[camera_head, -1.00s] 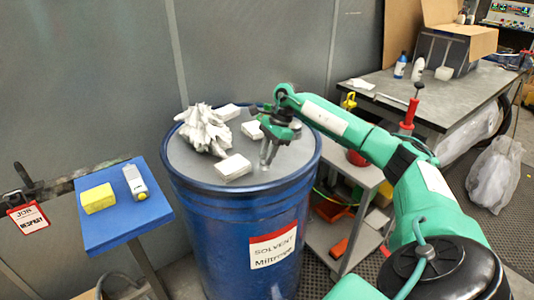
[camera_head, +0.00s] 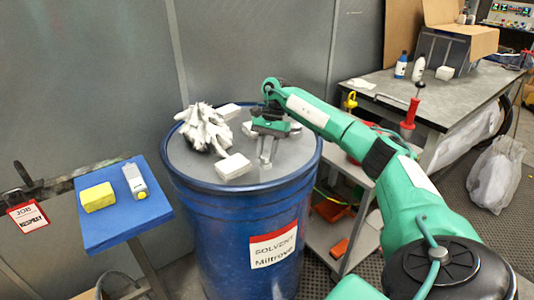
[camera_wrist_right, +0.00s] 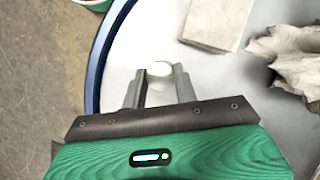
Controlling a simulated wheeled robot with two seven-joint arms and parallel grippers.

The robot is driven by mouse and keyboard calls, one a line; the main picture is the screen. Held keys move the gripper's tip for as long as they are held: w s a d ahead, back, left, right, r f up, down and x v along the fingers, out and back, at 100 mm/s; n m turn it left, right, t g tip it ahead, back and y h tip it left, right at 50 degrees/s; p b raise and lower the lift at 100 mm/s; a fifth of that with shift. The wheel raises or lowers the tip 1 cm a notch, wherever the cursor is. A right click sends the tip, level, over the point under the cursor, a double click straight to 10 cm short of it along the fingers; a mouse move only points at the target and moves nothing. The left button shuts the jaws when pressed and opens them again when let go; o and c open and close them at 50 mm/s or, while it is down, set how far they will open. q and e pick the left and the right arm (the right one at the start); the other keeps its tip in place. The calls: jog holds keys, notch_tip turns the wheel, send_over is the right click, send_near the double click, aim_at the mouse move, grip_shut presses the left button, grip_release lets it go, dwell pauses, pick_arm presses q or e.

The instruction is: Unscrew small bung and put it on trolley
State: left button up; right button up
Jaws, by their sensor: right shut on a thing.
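The blue solvent drum (camera_head: 235,203) stands in the middle of the head view with a grey lid. My right gripper (camera_head: 267,162) points down at the right part of the lid, its fingertips at lid level. In the right wrist view, the small bung (camera_wrist_right: 160,69) is a pale round cap between the fingertips of my right gripper (camera_wrist_right: 157,75). The fingers are shut on it; I cannot tell whether it is still seated in the lid. The bung is hidden in the head view. The trolley (camera_head: 340,232) is a grey shelved cart right of the drum, partly behind my arm. My left gripper does not show.
On the lid lie a crumpled white rag (camera_head: 207,130) and white blocks, one (camera_head: 233,166) near the gripper. A blue stand (camera_head: 119,212) with a yellow sponge (camera_head: 97,197) is at left. A workbench (camera_head: 455,92) is behind my right arm. Orange items lie on the trolley's lower shelf.

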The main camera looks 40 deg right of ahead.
jog(key=shift+n, duration=0.3)
jog(key=n+g, duration=0.1)
jog(key=n, duration=0.1)
jog(key=shift+w+n+h+b, duration=0.15)
jog(key=shift+n+h+b, duration=0.25)
jog(key=shift+n+g, duration=0.3)
jog(key=shift+n, duration=0.6)
jog(key=o, duration=0.6)
jog(key=shift+o, duration=0.2)
